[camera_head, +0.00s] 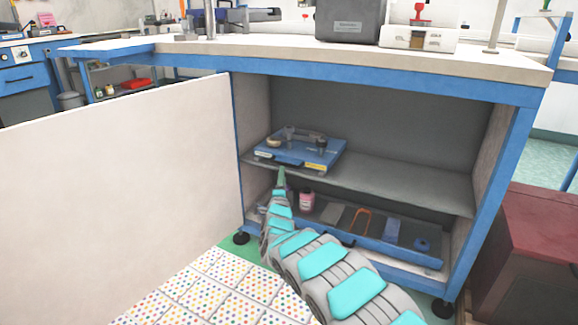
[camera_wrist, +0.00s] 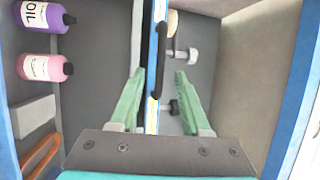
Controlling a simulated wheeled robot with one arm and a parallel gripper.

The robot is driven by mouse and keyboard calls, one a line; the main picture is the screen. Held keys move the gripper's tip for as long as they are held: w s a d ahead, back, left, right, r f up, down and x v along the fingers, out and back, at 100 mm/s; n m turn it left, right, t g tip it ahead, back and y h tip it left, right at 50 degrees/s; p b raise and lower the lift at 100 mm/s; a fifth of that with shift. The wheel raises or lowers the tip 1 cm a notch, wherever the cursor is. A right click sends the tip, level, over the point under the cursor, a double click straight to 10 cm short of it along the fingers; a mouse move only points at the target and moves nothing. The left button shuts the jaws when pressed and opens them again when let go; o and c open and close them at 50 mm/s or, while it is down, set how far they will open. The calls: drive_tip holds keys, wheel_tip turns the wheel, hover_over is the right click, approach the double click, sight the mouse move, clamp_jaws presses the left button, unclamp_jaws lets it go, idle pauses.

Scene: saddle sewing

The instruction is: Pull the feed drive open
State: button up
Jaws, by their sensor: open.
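A flat blue unit (camera_head: 318,158) lies on the shelf inside the open cabinet, at the shelf's left front. No label naming the feed drive is readable; this unit is the one at my gripper. Its blue front edge (camera_wrist: 153,35) and black bar handle (camera_wrist: 161,55) show in the wrist view. My gripper (camera_head: 281,177) is at the front of this unit, low in front of the shelf edge. In the wrist view my gripper (camera_wrist: 159,75) is open, with its green fingers on either side of the handle. Contact cannot be told.
A blue-edged lower tray (camera_head: 375,245) holds a pink bottle (camera_head: 307,199), an orange tool (camera_head: 358,217) and a blue block (camera_head: 392,230). A purple bottle (camera_wrist: 45,17) shows in the wrist view. The cabinet's side walls and white door panel (camera_head: 120,180) bound the space.

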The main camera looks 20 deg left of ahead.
sight(284, 164)
drive_tip(key=shift+b+x, duration=0.4)
drive_tip(key=shift+x, duration=3.1)
drive_tip(key=shift+r, duration=0.1)
drive_tip(key=shift+c, duration=0.3)
clamp_jaws()
